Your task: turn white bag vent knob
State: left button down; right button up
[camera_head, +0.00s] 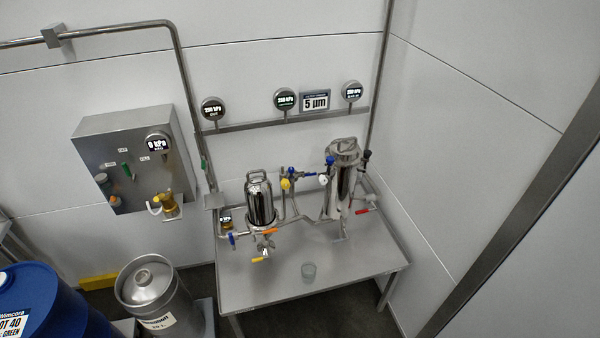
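A small white knob (323,179) shows at the left side of the tall steel vessel (346,186) on the right part of the steel table. A blue knob (329,160) sits just above it. The vessel has a lidded top and a black knob or handle (366,155) at its upper right. The knob's stem and its exact turn position are too small to tell. Neither of my grippers is in view.
A shorter steel vessel (259,202) with blue, orange and yellow handles stands left on the table (350,263). A yellow knob (285,184) sits between the vessels. A keg (152,287) and blue drum (45,305) stand left.

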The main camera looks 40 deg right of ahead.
aim_at(322, 179)
jog(key=z, duration=0.35)
jog(key=i, duration=1.05)
jog(key=z, duration=0.9)
jog(key=i, duration=0.3)
jog(key=z, duration=0.15)
